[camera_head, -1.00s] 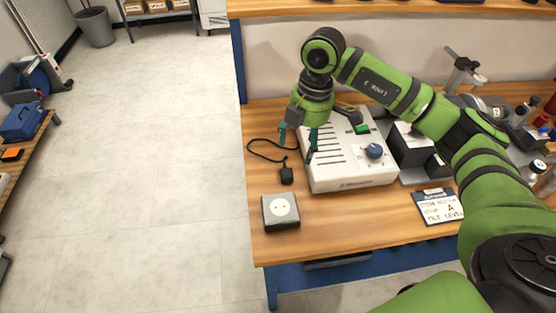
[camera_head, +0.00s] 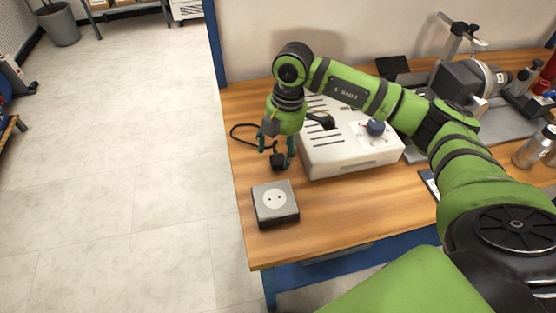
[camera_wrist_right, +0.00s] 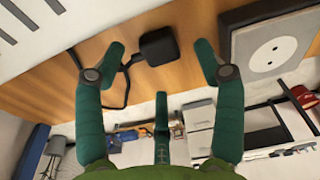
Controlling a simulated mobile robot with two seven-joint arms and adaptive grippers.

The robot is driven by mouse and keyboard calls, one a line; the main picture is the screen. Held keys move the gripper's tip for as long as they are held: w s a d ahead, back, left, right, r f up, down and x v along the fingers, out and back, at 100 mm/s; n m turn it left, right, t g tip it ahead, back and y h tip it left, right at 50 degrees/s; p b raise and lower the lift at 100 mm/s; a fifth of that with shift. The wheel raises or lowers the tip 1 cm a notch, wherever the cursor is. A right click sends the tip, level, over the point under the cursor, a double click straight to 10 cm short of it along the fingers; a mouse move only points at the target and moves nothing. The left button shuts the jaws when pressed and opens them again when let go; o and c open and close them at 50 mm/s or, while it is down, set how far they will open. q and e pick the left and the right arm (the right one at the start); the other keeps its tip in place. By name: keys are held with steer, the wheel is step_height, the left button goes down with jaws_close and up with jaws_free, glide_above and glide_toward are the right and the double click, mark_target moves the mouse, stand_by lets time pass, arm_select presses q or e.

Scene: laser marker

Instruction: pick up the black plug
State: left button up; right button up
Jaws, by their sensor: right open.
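The black plug (camera_head: 278,162) lies on the wooden bench top, left of the white control box and behind the socket box. Its black cable (camera_head: 240,130) curls away behind it to the left. My right gripper (camera_head: 276,149) points down over the plug with its green fingers open. In the right wrist view the plug (camera_wrist_right: 158,46) shows between the spread fingertips of the gripper (camera_wrist_right: 158,56), with a gap on each side. The fingers do not appear to touch it. My left gripper is not in view.
A grey socket box (camera_head: 275,204) with a white round face stands just in front of the plug. The white control box (camera_head: 345,158) with a blue knob is close on the right. The bench's left edge (camera_head: 239,200) is near, with open floor beyond.

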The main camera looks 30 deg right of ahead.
mark_target(278, 159)
step_height(278, 159, down, 3)
steer(key=shift+a+f, duration=0.15)
steer(key=shift+f, duration=0.05)
steer(key=c, duration=1.1)
steer(key=shift+r, duration=0.15)
step_height(278, 159, up, 10)
steer(key=shift+f+b, duration=0.1)
steer(key=shift+b, duration=0.3)
